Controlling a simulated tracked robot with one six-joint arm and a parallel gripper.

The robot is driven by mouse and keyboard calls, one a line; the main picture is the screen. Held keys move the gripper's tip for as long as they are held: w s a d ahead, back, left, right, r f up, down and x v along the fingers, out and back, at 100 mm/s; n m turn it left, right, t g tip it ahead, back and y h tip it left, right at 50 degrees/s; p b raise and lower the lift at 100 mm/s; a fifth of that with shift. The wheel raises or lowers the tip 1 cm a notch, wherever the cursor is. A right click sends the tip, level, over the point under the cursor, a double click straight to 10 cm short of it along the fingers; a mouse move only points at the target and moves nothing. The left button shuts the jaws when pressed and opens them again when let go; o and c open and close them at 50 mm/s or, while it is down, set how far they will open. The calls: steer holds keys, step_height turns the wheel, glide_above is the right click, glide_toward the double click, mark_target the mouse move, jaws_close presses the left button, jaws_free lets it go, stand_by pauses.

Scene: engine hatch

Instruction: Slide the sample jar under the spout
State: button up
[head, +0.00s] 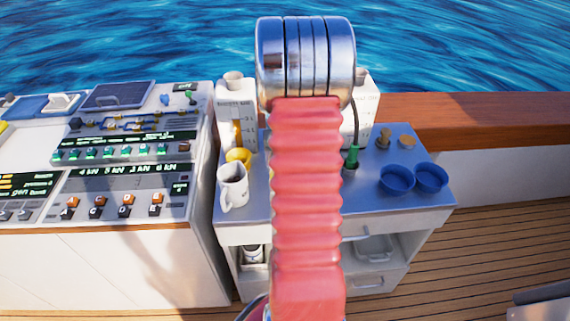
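My red ribbed arm with its metal joint stands upright across the middle of the head view and hides part of the bench (370,205). My gripper is not visible. A white tank (224,120) with a level scale stands at the back left of the bench, with a small yellow part (238,156) low on its front; I cannot tell if this is the spout. A second white tank (366,112) is partly hidden behind my arm. I cannot make out the sample jar for sure. A small pale cylinder (252,253) is on the shelf below.
A white mug (232,187) stands at the bench's left front. Two blue bowls (397,180) (431,177) sit at the right, with brass fittings (406,142) behind them. A green-ended cable (352,155) hangs beside my arm. A control console (125,155) adjoins on the left.

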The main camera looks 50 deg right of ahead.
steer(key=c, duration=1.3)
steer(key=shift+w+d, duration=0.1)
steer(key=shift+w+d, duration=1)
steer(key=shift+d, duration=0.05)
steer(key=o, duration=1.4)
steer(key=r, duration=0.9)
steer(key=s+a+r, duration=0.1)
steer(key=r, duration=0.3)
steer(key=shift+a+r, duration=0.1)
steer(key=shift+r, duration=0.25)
